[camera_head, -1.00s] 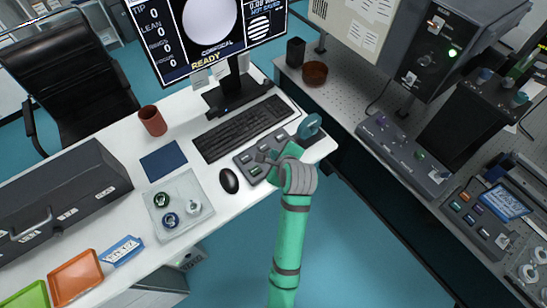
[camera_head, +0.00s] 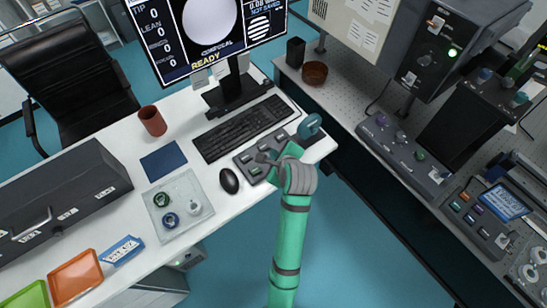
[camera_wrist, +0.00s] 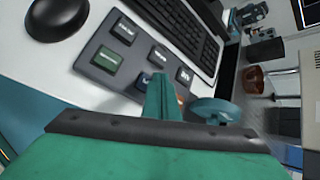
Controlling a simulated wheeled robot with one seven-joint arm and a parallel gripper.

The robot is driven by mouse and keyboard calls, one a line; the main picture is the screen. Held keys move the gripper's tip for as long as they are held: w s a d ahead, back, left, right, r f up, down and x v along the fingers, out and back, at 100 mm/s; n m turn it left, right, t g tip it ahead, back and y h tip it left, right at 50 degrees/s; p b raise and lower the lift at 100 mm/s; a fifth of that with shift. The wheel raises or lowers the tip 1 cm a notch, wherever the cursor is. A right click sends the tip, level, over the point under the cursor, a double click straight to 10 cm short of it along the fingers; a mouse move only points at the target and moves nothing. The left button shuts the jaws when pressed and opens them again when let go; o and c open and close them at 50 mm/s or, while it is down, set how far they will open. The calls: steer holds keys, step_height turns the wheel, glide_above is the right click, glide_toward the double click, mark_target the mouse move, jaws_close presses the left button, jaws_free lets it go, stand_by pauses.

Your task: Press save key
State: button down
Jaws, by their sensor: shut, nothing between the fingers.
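A grey key pad (camera_head: 247,160) lies on the white desk beside the mouse. In the wrist view the pad (camera_wrist: 90,72) shows several dark keys with small labels. A key with a short white label (camera_wrist: 184,75) is just right of my fingers; it may be the save key, but the lettering is too blurred to be sure. My green gripper (camera_head: 268,157) is shut and empty over the right part of the pad. In the wrist view its fingers (camera_wrist: 163,92) hide part of the lower key row. I cannot tell whether they touch a key.
A round teal knob (camera_head: 309,126) stands at the pad's right end, close to my fingers. The mouse (camera_head: 229,180) is left of the pad and the keyboard (camera_head: 241,128) behind it. The monitor (camera_head: 209,35) reads "READY" and appears to show "NOT SAVED".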

steer(key=shift+f, duration=0.15)
steer(key=shift+f, duration=0.25)
steer(key=shift+f, duration=0.4)
stand_by(0.8)
steer(key=shift+r, duration=0.85)
steer(key=shift+r, duration=2.5)
